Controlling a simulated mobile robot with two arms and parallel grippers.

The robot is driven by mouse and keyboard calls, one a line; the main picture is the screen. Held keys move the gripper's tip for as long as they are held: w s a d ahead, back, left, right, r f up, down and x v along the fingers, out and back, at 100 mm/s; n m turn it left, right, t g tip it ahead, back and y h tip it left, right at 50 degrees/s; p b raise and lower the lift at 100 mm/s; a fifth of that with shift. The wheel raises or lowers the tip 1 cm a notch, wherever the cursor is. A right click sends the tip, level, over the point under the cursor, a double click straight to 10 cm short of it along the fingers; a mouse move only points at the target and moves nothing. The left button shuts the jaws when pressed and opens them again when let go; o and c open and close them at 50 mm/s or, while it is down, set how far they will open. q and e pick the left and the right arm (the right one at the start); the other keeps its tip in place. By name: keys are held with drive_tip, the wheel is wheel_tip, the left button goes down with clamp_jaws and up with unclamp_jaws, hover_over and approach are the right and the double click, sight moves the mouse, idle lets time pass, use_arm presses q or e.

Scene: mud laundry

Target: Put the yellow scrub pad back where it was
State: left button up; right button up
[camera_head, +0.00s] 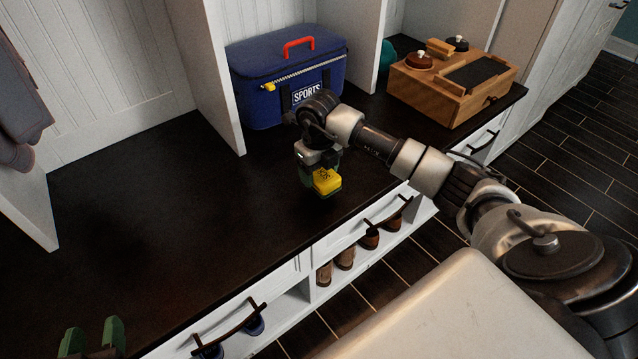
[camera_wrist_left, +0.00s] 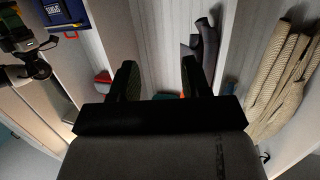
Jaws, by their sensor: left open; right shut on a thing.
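The yellow scrub pad (camera_head: 327,181) is in my right gripper (camera_head: 321,172), over the dark bench top near its front edge. The gripper points down and is shut on the pad. I cannot tell whether the pad touches the bench. My left gripper (camera_head: 92,338) is at the bottom left of the head view, with only its green fingertips showing. It is open and empty in the left wrist view (camera_wrist_left: 160,80), with its two fingers well apart.
A blue sports cooler bag (camera_head: 288,75) with a red handle stands behind my right gripper. A wooden box (camera_head: 441,98) with a drawer and brushes on top sits further right. Shoes (camera_head: 347,257) stand in cubbies below. The bench top (camera_head: 150,215) at left is clear.

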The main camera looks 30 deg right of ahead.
sight(319, 180)
wheel_tip(319, 180, down, 3)
drive_tip(key=shift+f+b, duration=0.1)
drive_tip(key=shift+b, duration=0.45)
use_arm(q)
drive_tip(key=shift+w+d+r+t+h, duration=0.1)
drive_tip(key=shift+d+r+t+h, duration=0.1)
drive_tip(key=shift+r+t, duration=0.4)
drive_tip(key=shift+w+d+r+t+h, duration=0.1)
drive_tip(key=shift+r+t+h, duration=0.1)
drive_tip(key=shift+r+t, duration=0.45)
drive_tip(key=shift+w+d+r+t+h, duration=0.1)
drive_tip(key=shift+d+r+t+h, duration=0.1)
drive_tip(key=shift+r+t, duration=0.4)
use_arm(e)
drive_tip(key=shift+f, duration=0.3)
use_arm(q)
drive_tip(key=shift+r, duration=0.15)
use_arm(e)
drive_tip(key=shift+f, duration=0.15)
drive_tip(key=o, duration=0.9)
use_arm(q)
drive_tip(key=shift+r, duration=0.15)
